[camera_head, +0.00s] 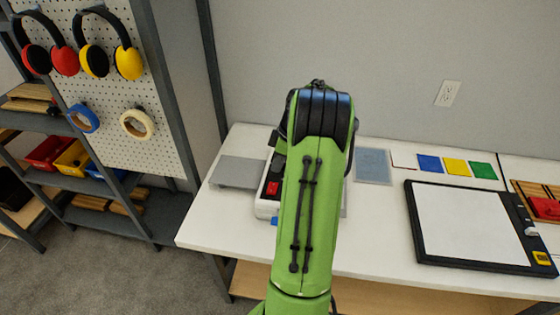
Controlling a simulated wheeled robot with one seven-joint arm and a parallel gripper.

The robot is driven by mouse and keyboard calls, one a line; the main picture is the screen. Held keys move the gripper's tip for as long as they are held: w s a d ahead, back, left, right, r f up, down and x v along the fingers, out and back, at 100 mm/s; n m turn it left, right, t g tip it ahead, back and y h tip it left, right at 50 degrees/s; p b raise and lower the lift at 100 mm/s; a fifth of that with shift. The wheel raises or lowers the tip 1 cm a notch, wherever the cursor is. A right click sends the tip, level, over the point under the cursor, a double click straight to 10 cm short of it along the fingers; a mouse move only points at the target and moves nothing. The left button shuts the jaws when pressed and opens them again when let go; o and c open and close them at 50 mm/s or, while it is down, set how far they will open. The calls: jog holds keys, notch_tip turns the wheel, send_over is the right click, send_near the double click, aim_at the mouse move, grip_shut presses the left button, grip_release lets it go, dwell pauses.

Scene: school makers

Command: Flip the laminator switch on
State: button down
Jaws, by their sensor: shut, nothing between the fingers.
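The laminator appears to be the white and dark device (267,208) on the white table, mostly hidden behind my green arm. A red switch (272,188) shows on its dark top panel, just left of my arm. I cannot tell from this view whether the switch is on or off. My arm rises through the middle of the picture and bends over at its black joint. My gripper is hidden behind the arm, so its distance to the switch cannot be seen.
A grey flat plate (238,172) lies left of the laminator on the white table (376,240). To the right are a grey-blue sheet (373,165), coloured cards (456,167) and a black-framed paper trimmer (468,225). A pegboard (118,90) with ear defenders and tape stands at left.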

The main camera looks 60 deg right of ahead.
aim_at(271, 193)
jog(key=x, duration=0.5)
jog(key=s+b+x, duration=0.1)
jog(key=x, duration=0.2)
jog(key=shift+f, duration=0.35)
jog(key=shift+a+f+b, duration=0.2)
jog(key=shift+f+b, duration=0.55)
jog(key=shift+b, duration=0.4)
jog(key=shift+s+a+r+p, duration=0.1)
jog(key=shift+s+r+p, duration=0.05)
jog(key=shift+r+p, duration=0.2)
jog(key=shift+w+d+r+p, duration=0.1)
jog(key=shift+w+d+p, duration=0.15)
jog(key=shift+d, duration=0.2)
jog(key=shift+w+d+r+p, duration=0.1)
jog(key=shift+w+d+p, duration=0.05)
jog(key=shift+d+p, duration=0.2)
jog(key=shift+r, duration=0.1)
